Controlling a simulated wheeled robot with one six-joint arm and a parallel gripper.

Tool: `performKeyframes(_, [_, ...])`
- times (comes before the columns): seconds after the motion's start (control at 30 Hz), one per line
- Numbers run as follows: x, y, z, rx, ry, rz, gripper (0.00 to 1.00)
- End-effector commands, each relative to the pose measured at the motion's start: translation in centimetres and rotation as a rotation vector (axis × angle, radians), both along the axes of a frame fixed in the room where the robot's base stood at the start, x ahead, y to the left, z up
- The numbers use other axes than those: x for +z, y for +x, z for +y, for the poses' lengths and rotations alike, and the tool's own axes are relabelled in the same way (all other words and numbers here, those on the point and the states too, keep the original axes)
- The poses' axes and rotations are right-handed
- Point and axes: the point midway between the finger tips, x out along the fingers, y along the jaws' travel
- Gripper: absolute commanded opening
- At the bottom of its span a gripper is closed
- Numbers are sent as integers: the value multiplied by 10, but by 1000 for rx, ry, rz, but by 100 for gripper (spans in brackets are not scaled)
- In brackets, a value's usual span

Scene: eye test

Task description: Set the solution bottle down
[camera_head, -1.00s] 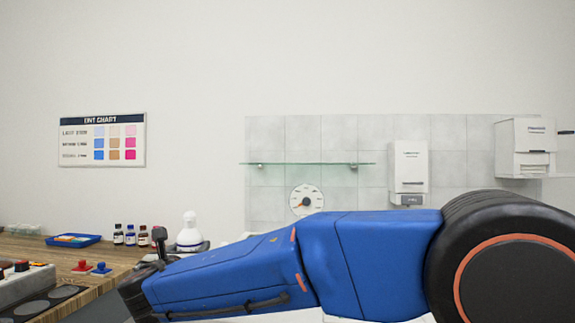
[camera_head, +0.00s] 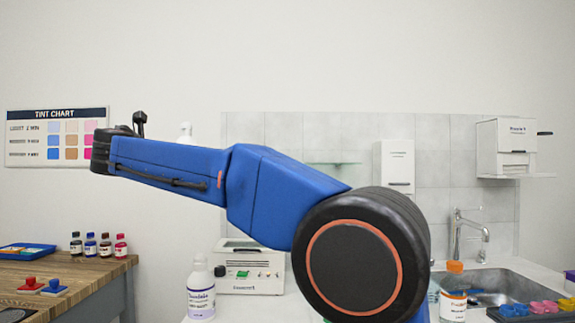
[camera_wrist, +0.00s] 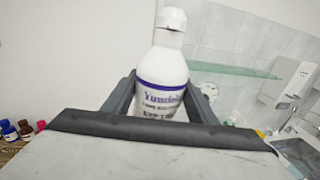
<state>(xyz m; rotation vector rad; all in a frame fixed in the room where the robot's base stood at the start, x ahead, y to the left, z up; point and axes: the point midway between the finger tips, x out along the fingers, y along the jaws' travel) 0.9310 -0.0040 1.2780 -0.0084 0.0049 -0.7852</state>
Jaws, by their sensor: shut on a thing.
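The solution bottle is white with a purple band and a printed label, and it fills the middle of the wrist view (camera_wrist: 165,68). My gripper (camera_wrist: 161,92) is shut on it, with a grey finger on each side of its body. The bottle stands roughly upright in the grip, and its base is hidden by the gripper body. In the head view, only the bottle's white top (camera_head: 186,130) shows above my blue arm, held up off the surfaces. My gripper is hidden behind the arm there.
A similar white bottle (camera_head: 201,298) stands on the white counter beside a beige device (camera_head: 252,272). A sink (camera_head: 500,290), an orange-capped bottle (camera_head: 453,306) and a tray with colored items (camera_head: 535,312) are at right. The wooden table (camera_head: 95,272) at left holds small bottles and a blue tray (camera_head: 27,251).

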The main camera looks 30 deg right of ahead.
Motion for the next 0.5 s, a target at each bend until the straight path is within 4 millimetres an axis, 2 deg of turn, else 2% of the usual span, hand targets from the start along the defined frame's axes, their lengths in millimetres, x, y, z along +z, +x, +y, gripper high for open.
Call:
performKeyframes(0.03, [18, -5, -23, -46, 3, -7, 12])
performKeyframes(0.2, [67, -29, -90, -183, 3, -7, 12])
performKeyframes(0.33, [97, -51, -132, -267, 2, -6, 12])
performKeyframes(0.5, [120, -73, -165, -335, 2, -3, 12])
